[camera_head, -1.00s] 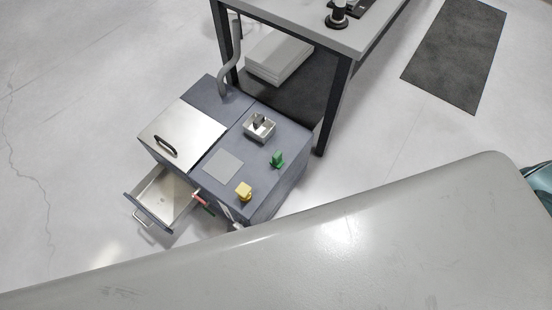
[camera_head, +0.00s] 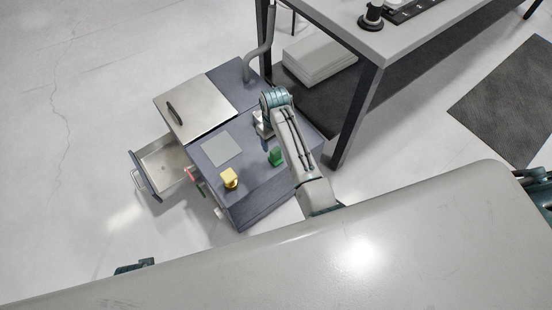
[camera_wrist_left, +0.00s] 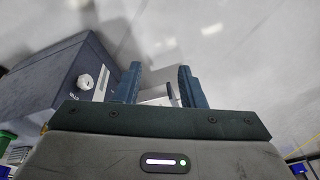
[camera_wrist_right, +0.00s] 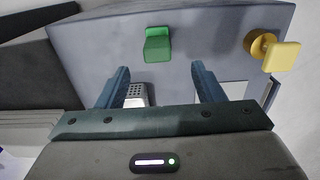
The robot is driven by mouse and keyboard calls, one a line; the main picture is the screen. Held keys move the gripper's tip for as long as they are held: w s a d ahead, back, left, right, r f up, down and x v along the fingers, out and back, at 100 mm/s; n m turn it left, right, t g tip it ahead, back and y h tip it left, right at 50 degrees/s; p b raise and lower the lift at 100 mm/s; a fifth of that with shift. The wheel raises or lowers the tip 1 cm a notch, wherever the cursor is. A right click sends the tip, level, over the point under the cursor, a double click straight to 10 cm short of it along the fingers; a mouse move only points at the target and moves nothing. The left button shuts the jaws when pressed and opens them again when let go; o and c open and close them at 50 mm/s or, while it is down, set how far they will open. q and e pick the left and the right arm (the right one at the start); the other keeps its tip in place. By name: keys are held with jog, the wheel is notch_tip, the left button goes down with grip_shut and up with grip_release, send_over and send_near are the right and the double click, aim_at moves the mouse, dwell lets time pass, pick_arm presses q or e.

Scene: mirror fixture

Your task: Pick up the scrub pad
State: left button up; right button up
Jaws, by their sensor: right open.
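No item is clearly recognisable as the scrub pad. On the blue-grey cabinet (camera_head: 265,188) are a green block (camera_head: 276,156), a yellow knob-like piece (camera_head: 229,178), a flat grey square (camera_head: 221,149) and a small metal holder (camera_head: 258,117), partly hidden by my right arm. My right gripper (camera_wrist_right: 160,70) is open and empty above the cabinet top; in the right wrist view the green block (camera_wrist_right: 158,45) lies beyond its fingertips and the yellow piece (camera_wrist_right: 281,56) to the right. My left gripper (camera_wrist_left: 157,80) is open and empty, with the cabinet side (camera_wrist_left: 60,80) to its left.
A steel lid (camera_head: 195,108) with a dark handle covers the cabinet's left part. An open drawer (camera_head: 161,163) juts out at the left. A workbench (camera_head: 375,45) stands behind, with a dark leg close to the cabinet. A dark mat (camera_head: 510,100) lies at right.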

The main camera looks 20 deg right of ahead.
aim_at(276, 150)
notch_tip(276, 150, down, 5)
jog(key=shift+w+a+r+b, duration=0.1)
jog(key=shift+a+b, duration=0.05)
jog(key=shift+b, duration=0.2)
jog(key=f, duration=0.3)
jog(key=f+b, duration=0.1)
jog(key=f, duration=0.1)
jog(key=shift+w+d, duration=0.1)
jog(key=shift+d, duration=0.2)
jog(key=shift+f, duration=0.4)
jog(key=c, duration=1.1)
pick_arm(q)
jog(key=w+v, duration=0.1)
jog(key=v, duration=0.5)
jog(key=shift+w+r, duration=0.2)
jog(key=shift+w, duration=0.15)
pick_arm(e)
jog(key=shift+c, duration=0.2)
jog(key=shift+r, duration=0.1)
